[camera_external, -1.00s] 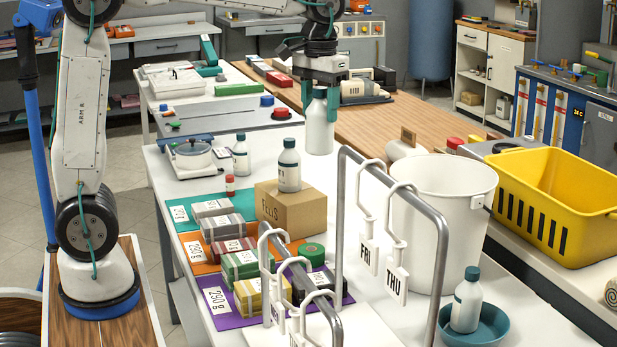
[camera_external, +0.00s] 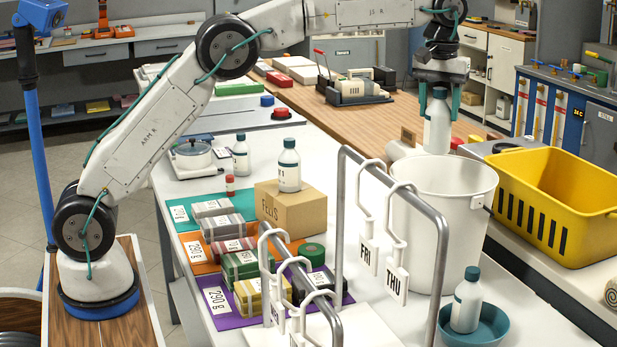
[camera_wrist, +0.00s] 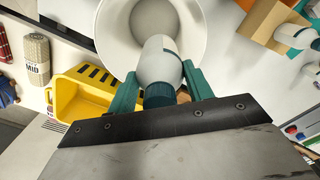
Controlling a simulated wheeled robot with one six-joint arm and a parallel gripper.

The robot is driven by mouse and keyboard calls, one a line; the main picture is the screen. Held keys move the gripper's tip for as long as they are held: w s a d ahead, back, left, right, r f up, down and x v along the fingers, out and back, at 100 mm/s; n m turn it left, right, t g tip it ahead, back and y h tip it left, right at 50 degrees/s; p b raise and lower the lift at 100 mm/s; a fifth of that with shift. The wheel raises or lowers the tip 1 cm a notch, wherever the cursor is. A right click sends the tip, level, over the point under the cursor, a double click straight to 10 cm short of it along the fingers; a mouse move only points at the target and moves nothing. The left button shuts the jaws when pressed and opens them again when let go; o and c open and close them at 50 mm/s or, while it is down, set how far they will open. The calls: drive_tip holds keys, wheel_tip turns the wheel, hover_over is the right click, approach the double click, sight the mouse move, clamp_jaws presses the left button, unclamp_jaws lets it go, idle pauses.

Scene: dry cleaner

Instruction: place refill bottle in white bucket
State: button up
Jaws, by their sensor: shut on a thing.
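My gripper (camera_external: 438,90) is shut on a white bottle with a teal cap (camera_external: 437,126) and holds it upright above the back of the white bucket (camera_external: 480,202). In the wrist view the bottle (camera_wrist: 160,65) sits between the teal fingers, with the bucket's round opening (camera_wrist: 108,25) beyond it. The bottle's lower end overlaps the bucket rim in the external view, and I cannot tell whether it is below the rim. Similar bottles stand on the cardboard box (camera_external: 290,212), by the scale (camera_external: 240,156) and in a teal dish (camera_external: 466,302).
A yellow basket (camera_external: 560,215) stands right of the bucket. A metal rail (camera_external: 440,240) with hanging FRI and THU tags stands in front of it. Labelled bundles lie on coloured mats (camera_external: 222,312) at the left. The wooden counter (camera_external: 370,128) behind has free room.

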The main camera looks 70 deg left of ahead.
drive_tip(key=shift+w+d+f, duration=0.25)
drive_tip(key=shift+w+d, duration=0.05)
drive_tip(key=shift+w, duration=0.2)
drive_tip(key=shift+w+d+f, duration=0.25)
drive_tip(key=shift+w+d, duration=0.05)
drive_tip(key=shift+w, duration=0.15)
wheel_tip(320, 180, down, 28)
drive_tip(key=shift+f, duration=0.15)
drive_tip(key=o, duration=1.2)
drive_tip(key=shift+o, duration=0.2)
